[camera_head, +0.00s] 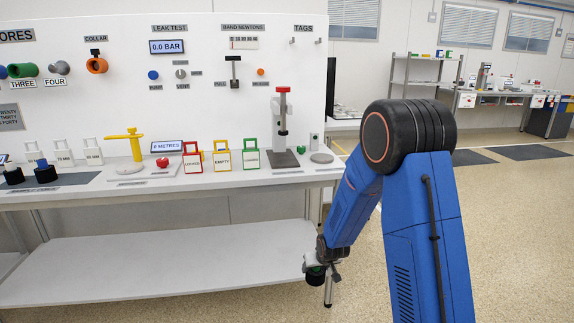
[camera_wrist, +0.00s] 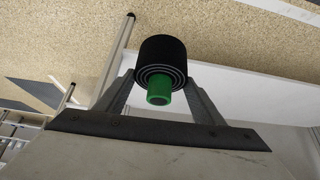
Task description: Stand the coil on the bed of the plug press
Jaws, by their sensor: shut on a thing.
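My gripper (camera_head: 320,262) is shut on a black coil (camera_head: 314,277) with a green core, low in front of the bench's right end. In the wrist view the coil (camera_wrist: 163,55) sits between the two fingers of my gripper (camera_wrist: 161,84), its wound rings and green core (camera_wrist: 159,92) facing the camera. What looks like the plug press (camera_head: 282,125), a grey column with a red top, stands at the right end of the bench. Its flat grey bed (camera_head: 285,160) looks bare. The coil is well below and apart from the bed.
The white bench (camera_head: 215,181) has a lower shelf (camera_head: 150,266), which is bare. Red, yellow and green tagged frames (camera_head: 222,157) stand left of the press. A round grey disc (camera_head: 321,158) lies to its right.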

